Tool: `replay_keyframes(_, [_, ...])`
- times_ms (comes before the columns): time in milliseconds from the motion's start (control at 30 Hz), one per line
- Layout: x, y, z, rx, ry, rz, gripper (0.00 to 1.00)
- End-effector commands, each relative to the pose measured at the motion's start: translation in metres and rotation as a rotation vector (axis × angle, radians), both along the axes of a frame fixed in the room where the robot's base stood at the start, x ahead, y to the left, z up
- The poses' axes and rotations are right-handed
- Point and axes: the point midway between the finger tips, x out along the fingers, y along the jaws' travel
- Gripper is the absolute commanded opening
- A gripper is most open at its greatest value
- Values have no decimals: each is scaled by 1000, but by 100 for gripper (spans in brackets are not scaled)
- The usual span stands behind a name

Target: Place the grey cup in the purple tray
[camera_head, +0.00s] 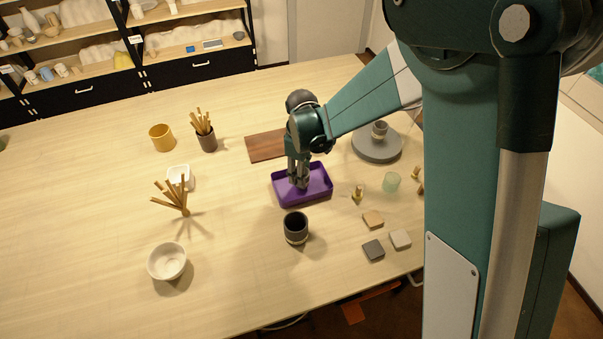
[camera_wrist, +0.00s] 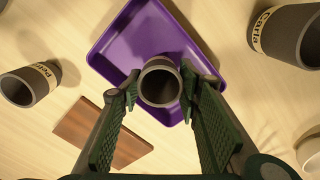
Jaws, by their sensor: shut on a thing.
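My gripper (camera_head: 299,184) points down over the purple tray (camera_head: 322,191) and is shut on the grey cup (camera_wrist: 160,84). In the wrist view the cup sits upright between the two fingers (camera_wrist: 160,88), its round opening facing the camera. It overlaps the near edge of the purple tray (camera_wrist: 137,35) there. In the head view the fingers largely hide the cup. I cannot tell whether its base touches the tray floor. The visible tray floor is otherwise empty.
A dark cup (camera_head: 295,228) stands close in front of the tray. A brown board (camera_head: 265,146) lies behind it, and a grey wheel (camera_head: 365,153) bears a small cup.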

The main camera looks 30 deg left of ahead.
Motion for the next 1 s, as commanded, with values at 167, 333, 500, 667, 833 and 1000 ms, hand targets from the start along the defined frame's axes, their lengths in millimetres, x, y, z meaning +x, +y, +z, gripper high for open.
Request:
replay_keyframes(167, [0,0,-3,0,0,0,40])
replay_keyframes(333, [0,0,-2,0,0,0,49])
replay_keyframes(500, [0,0,-2,0,0,0,49])
replay_keyframes(667, [0,0,-1,0,0,0,49])
replay_keyframes(833, [0,0,5,0,0,0,49])
replay_keyframes(1000, [0,0,20,0,0,0,49])
